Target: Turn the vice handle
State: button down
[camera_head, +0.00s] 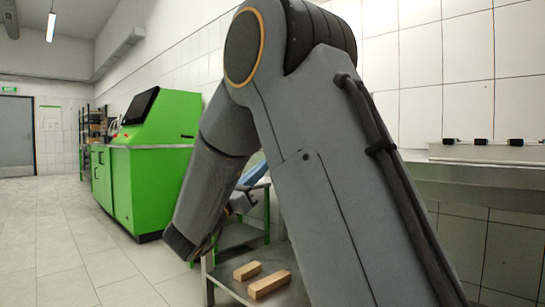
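My arm fills the middle of the head view, and its forearm slopes down to the wrist. A small dark part beyond the wrist, which looks like my gripper (238,206), is mostly hidden by the arm. Whether its fingers are open or shut does not show. A blue piece (254,173) shows just behind the arm, next to this dark part. It may belong to the vice, but too little of it is visible to be sure. No vice handle can be made out. Whether the gripper touches anything cannot be seen.
A green machine (160,165) stands at the left. A metal ledge (480,165) runs along the right wall. The tiled floor at the left is clear.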

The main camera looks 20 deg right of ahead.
jog(key=d+f+n+g+y+p, duration=0.2)
jog(key=d+f+n+y+p, duration=0.55)
jog(key=d+f, duration=0.55)
jog(key=s+a+f+n+g+y+p, duration=0.1)
jog(key=s+f+n+y+p, duration=0.15)
jog(key=f+y+p, duration=0.3)
jog(key=s+a+f+n+g+y+p, duration=0.1)
jog(key=s+f+y+p, duration=0.3)
jog(key=f+y, duration=0.25)
jog(key=a+r+n+t+y+p, duration=0.25)
jog(key=r+t+y+p, duration=0.3)
jog(key=r+p, duration=0.35)
jog(key=s+d+r+t+y+p, duration=0.1)
jog(key=d+r+t+p, duration=0.15)
jog(key=r, duration=0.65)
jog(key=s+d+r+t+y+p, duration=0.15)
jog(key=r+t, duration=0.25)
jog(key=r, duration=0.6)
jog(key=w+a+r+p, duration=0.1)
jog(key=w+r+p, duration=0.1)
jog(key=w, duration=0.8)
jog(key=shift+w+a+r, duration=0.2)
jog(key=shift+w+r, duration=0.05)
jog(key=shift+r, duration=0.45)
